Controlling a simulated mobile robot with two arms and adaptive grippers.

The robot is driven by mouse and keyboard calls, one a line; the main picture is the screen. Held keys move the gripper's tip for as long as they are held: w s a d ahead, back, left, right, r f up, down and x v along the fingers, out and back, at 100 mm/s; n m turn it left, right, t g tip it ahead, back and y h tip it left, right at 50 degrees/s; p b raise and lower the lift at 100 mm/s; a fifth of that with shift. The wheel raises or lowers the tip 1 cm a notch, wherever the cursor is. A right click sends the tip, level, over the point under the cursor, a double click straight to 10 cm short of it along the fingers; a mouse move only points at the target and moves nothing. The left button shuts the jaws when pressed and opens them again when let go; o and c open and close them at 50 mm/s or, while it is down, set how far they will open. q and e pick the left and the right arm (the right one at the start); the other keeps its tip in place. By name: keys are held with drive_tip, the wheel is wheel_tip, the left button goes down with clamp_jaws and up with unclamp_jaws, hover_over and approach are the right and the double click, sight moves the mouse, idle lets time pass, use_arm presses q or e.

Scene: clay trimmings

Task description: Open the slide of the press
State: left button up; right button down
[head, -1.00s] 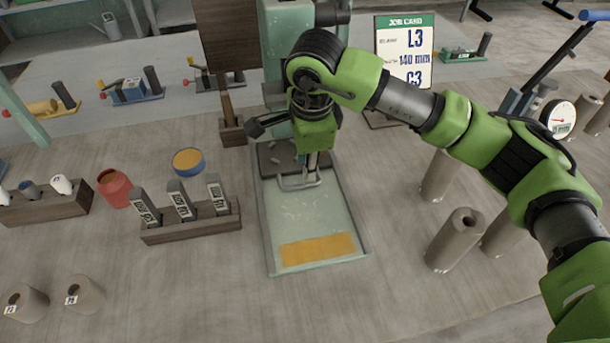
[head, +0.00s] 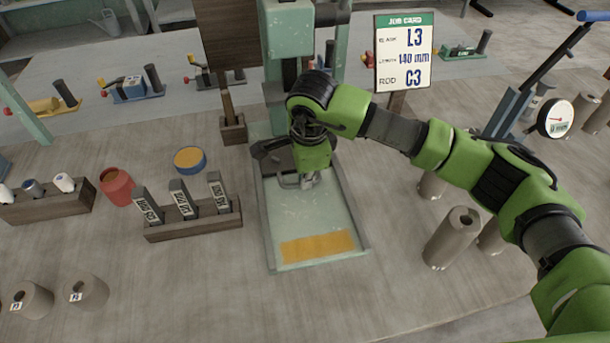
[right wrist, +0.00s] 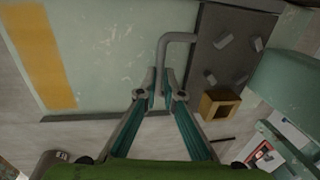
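The press (head: 290,38) is pale green and stands at the back centre. Its slide is a dark plate (right wrist: 212,78) with several grey clay scraps on it and a bent grey bar handle (right wrist: 176,38). The handle lies over the pale green tray (head: 320,222), and part of it also shows in the head view (head: 288,184). My right gripper (right wrist: 160,80) points down at the handle. Its fingertips are close together, one on each side of the bar, and look shut on it. The gripper hides most of the plate in the head view. My left gripper is out of view.
A wooden rack (head: 195,222) of labelled blocks stands left of the tray, with a red pot (head: 116,187) and blue tin (head: 189,160) behind. Grey cylinders (head: 453,238) stand at right under my arm. A job card (head: 404,52) stands behind. The tray's front is clear.

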sight(316, 231)
drive_tip(key=s+b, duration=0.1)
drive_tip(key=s, duration=0.2)
drive_tip(key=s+d+b, duration=0.1)
drive_tip(key=s, duration=0.3)
drive_tip(key=s+d+b, duration=0.1)
drive_tip(key=s+b, duration=0.1)
drive_tip(key=s, duration=0.2)
drive_tip(key=shift+s+d+f, duration=0.1)
drive_tip(key=shift+s, duration=0.05)
drive_tip(key=shift+s+d, duration=0.1)
drive_tip(key=shift+s, duration=0.35)
drive_tip(key=c, duration=2.2)
unclamp_jaws()
drive_tip(key=shift+o, duration=0.2)
drive_tip(key=shift+w, duration=0.15)
